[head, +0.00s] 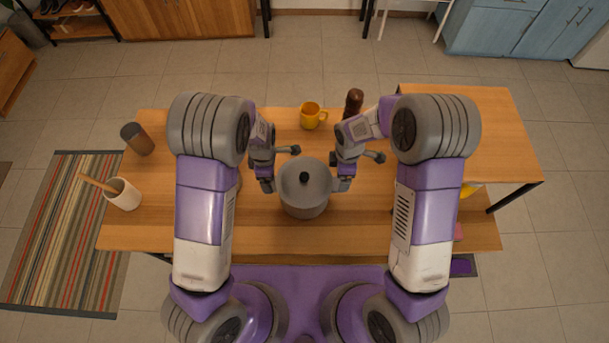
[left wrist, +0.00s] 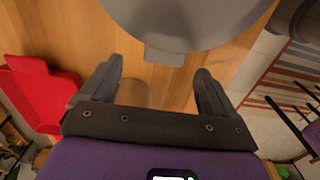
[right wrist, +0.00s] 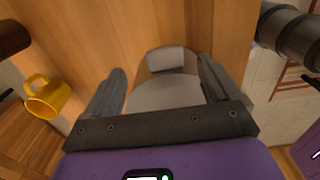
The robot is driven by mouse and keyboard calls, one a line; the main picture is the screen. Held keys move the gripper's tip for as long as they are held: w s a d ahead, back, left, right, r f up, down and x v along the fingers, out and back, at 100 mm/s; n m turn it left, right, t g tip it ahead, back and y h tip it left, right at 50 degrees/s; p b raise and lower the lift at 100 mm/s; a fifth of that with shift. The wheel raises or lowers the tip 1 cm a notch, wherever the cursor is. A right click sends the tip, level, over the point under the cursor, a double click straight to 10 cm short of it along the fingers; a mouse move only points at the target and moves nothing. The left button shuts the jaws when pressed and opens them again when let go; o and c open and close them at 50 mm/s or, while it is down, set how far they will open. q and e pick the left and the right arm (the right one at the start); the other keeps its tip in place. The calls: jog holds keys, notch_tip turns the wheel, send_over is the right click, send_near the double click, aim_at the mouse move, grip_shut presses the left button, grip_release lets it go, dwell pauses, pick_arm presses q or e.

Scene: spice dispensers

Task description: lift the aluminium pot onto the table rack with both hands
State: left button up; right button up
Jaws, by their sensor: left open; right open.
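The grey aluminium pot (head: 304,203), with a dark lid knob, stands on the wooden table between my two grippers. My left gripper (head: 267,187) is open beside its left side. In the left wrist view, the pot (left wrist: 190,15) and one side handle (left wrist: 164,57) lie beyond the parted, empty fingers. My right gripper (head: 341,185) is open at the pot's right side. In the right wrist view, the other handle (right wrist: 165,60) and part of the pot show between the fingers, held by neither. The table rack (head: 480,115) is the raised wooden shelf at right.
A yellow mug (head: 312,116) and a dark brown bottle (head: 354,101) stand behind the pot. A brown jar (head: 138,139) and a white crock (head: 123,194) with a wooden utensil are at left. A red object (left wrist: 40,92) shows in the left wrist view. The rack top is clear.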

pick_arm(q)
jog(key=shift+w, duration=0.1)
jog(key=shift+s+r, duration=0.15)
jog(key=shift+s, duration=0.35)
pick_arm(e)
jog(key=shift+s+r, duration=0.15)
jog(key=shift+s, duration=0.3)
pick_arm(q)
jog(key=shift+s, duration=0.1)
pick_arm(e)
jog(key=shift+s, duration=0.1)
pick_arm(q)
jog(key=f, duration=0.7)
jog(key=shift+w+f, duration=0.25)
jog(key=shift+f, duration=0.15)
pick_arm(e)
jog(key=f, duration=0.7)
jog(key=shift+w+f, duration=0.25)
jog(key=shift+f, duration=0.1)
pick_arm(q)
grip_shut()
pick_arm(e)
grip_shut()
pick_arm(q)
jog(key=shift+r, duration=0.1)
